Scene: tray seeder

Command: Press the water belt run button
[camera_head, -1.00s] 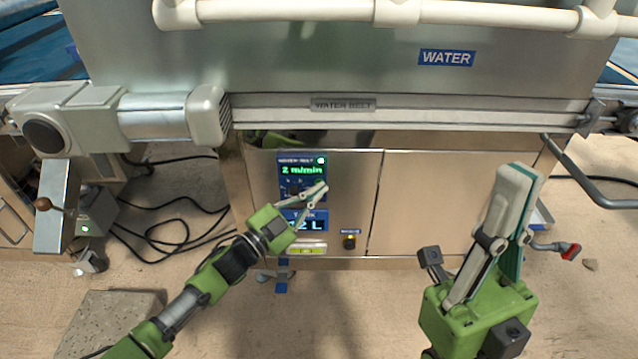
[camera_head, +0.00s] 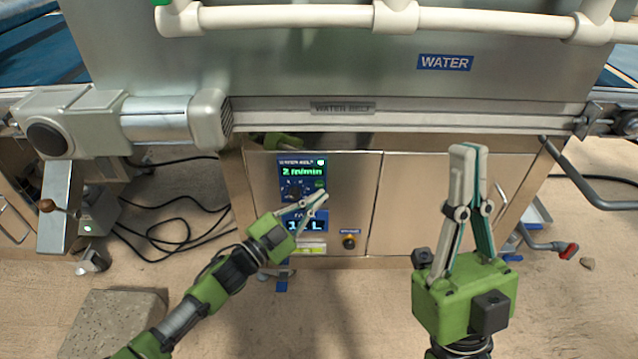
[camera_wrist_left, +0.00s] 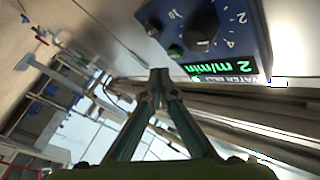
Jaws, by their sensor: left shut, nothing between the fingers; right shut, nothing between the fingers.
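The water belt panel (camera_head: 287,165) is a small blue control box with a green "2 m/min" readout on the metal cabinet front. In the left wrist view it appears upside down, with the panel (camera_wrist_left: 255,30), a dark dial (camera_wrist_left: 201,22) and a round green button (camera_wrist_left: 176,51). My left gripper (camera_head: 323,194) is shut and empty in front of the panel's lower right; its tips also show in the left wrist view (camera_wrist_left: 159,76), just below the green button in the picture, seemingly apart from it. My right gripper (camera_head: 468,149) is shut and empty before the right cabinet door.
A second blue panel with a readout (camera_head: 293,226) sits below, partly hidden by my left gripper. A black knob (camera_head: 348,242) is right of it. A metal ledge labelled "WATER BELT" (camera_head: 343,108) runs above. A grey block (camera_head: 112,323) lies on the floor.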

